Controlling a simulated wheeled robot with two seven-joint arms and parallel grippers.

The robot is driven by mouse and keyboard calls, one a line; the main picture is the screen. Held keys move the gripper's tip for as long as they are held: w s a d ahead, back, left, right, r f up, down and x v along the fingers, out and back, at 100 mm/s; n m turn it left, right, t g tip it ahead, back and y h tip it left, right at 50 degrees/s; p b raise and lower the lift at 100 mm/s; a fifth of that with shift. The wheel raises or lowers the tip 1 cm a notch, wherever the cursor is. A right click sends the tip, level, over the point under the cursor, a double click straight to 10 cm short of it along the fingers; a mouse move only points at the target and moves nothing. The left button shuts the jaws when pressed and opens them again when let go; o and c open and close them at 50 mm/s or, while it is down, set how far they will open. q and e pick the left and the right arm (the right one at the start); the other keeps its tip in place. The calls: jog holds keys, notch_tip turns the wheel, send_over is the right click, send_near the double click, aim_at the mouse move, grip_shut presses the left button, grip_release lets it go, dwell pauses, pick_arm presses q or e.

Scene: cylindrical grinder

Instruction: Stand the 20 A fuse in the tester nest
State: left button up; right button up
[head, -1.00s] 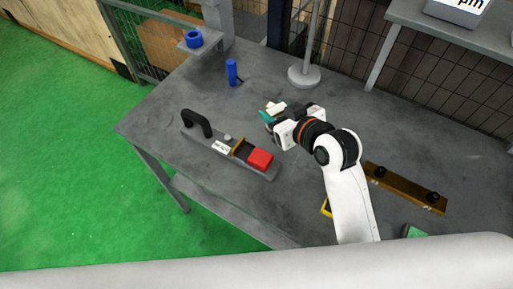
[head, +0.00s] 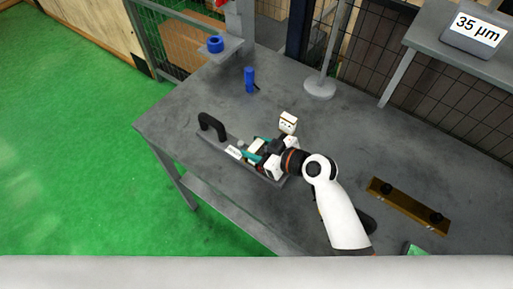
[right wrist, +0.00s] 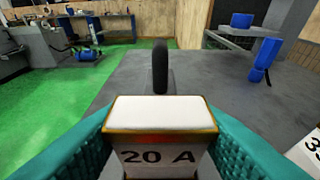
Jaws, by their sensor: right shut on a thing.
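The 20 A fuse (right wrist: 160,115) is a white-topped block with an orange-brown edge and a "20 A" label. My right gripper (right wrist: 160,140) is shut on it, a teal finger on each side. In the head view the right gripper (head: 257,149) is over the middle of the tester and hides most of the fuse. The tester (head: 212,147) is a long grey base with a black handle (head: 212,124) at its left end and a white label (head: 234,152). The gripper covers its nest area and red block. I cannot tell whether the fuse touches the nest. My left gripper is not in view.
A white labelled block (head: 288,122) stands on the table just behind the gripper. A brass bar (head: 407,205) with black knobs lies at right. The table's left part is clear.

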jog(key=shift+f, duration=0.45)
jog(key=shift+f, duration=0.1)
jog(key=o, duration=1)
jog(key=shift+o, duration=0.2)
